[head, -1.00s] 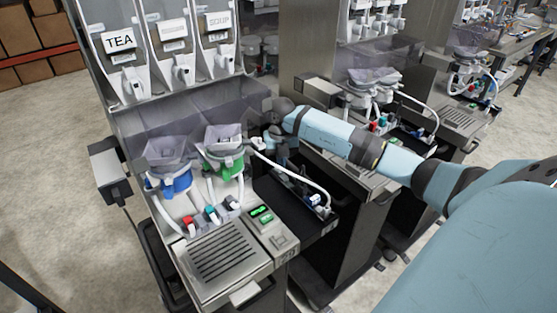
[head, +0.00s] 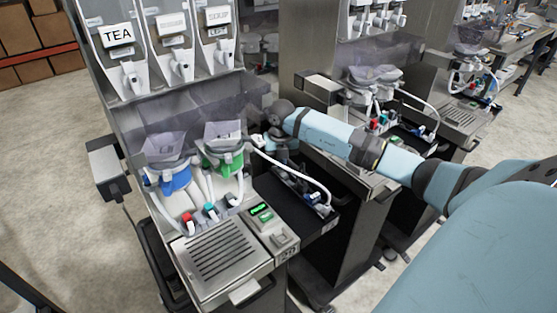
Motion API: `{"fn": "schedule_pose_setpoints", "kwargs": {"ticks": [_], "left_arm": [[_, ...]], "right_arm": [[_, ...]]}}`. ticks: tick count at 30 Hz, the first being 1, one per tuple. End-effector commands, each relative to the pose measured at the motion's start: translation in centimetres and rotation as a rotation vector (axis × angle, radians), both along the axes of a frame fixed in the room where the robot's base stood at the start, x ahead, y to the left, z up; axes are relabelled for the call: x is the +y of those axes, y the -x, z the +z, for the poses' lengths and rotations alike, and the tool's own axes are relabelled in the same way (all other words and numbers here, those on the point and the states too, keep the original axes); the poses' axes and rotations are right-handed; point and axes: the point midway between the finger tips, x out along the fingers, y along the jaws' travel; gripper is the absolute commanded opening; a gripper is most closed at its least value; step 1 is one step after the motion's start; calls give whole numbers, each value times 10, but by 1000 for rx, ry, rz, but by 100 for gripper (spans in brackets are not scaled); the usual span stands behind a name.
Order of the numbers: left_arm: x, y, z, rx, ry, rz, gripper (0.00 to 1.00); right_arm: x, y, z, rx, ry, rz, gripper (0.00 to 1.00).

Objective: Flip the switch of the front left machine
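The front left machine is a steel dispenser (head: 118,128) with a TEA label (head: 117,34). It has a blue-collared hopper (head: 172,181) and a green-collared hopper (head: 226,162). Its front corner carries a small control panel (head: 250,222) with lit green displays (head: 261,211) and a grey square part (head: 284,240). I cannot tell which part is the switch. My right arm comes in from the right, with its dark wrist at the machine's right side, beside the green hopper. My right gripper (head: 274,141) is small and partly hidden there, so its opening and any contact are unclear. My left gripper is out of view.
A black side shelf (head: 297,222) with a white hose (head: 312,183) juts out right of the machine, under my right arm. More dispensers (head: 372,92) stand in a row to the right. A grey box (head: 108,168) sticks out at left. The floor (head: 50,160) at left is clear.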

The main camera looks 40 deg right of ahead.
Motion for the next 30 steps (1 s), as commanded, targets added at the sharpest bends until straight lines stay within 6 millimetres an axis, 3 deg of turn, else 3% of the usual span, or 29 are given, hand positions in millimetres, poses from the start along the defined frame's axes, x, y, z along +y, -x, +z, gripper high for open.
{"fn": "schedule_pose_setpoints", "kwargs": {"ticks": [30], "left_arm": [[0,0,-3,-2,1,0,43]], "right_arm": [[0,0,-9,1,0,0,0]]}}
